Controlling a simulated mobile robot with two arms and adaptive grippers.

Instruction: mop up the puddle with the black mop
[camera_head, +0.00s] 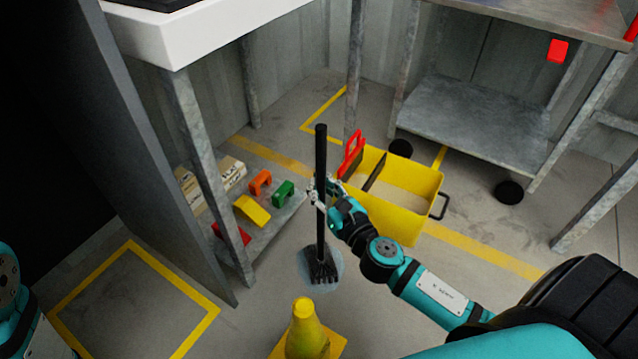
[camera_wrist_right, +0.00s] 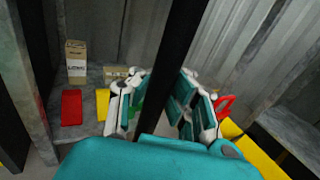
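The black mop (camera_head: 321,220) stands nearly upright, its head (camera_head: 323,270) down on the puddle (camera_head: 336,264). The puddle is a pale bluish patch on the floor, partly covered by the mop head. My right gripper (camera_head: 321,190) is shut on the mop handle at about mid-height. In the right wrist view the handle (camera_wrist_right: 178,60) runs between the fingers of my right gripper (camera_wrist_right: 163,98). Only a piece of my left arm shows at the lower left edge of the head view; its gripper is out of view.
A yellow cone (camera_head: 304,330) stands just in front of the puddle. A yellow mop bucket (camera_head: 405,200) with a red handle stands behind and right of the mop. A low shelf (camera_head: 262,240) with colored blocks and boxes is at left. A metal table (camera_head: 470,120) stands at the back right.

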